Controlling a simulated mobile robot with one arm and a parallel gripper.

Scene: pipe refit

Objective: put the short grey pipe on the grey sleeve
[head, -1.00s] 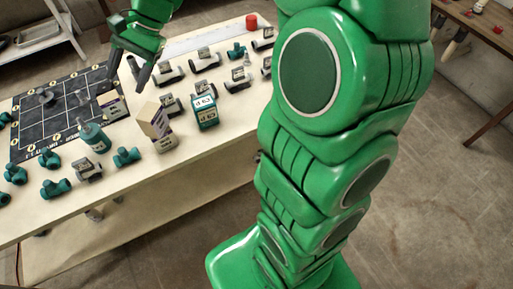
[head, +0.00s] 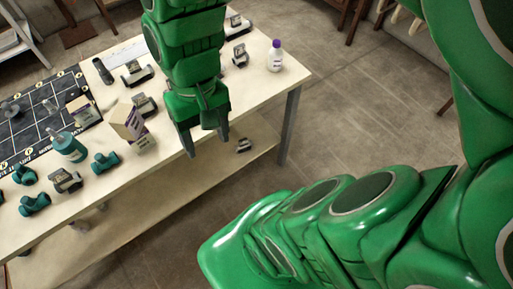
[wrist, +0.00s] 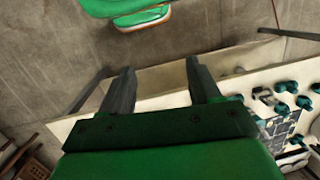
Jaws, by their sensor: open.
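My gripper (head: 206,148) is open and empty, pointing down at the table's front edge in the head view. In the wrist view its two fingers (wrist: 160,68) stand wide apart with nothing between them. A grey round fitting (head: 12,109) sits on the board at the left edge. Several grey fittings stand on the table, one near the back (head: 137,73). I cannot tell which one is the grey sleeve. My arm hides part of the table.
A white bottle with a purple cap (head: 275,60) stands at the right corner. A small grey fitting (head: 244,145) lies on the lower shelf.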

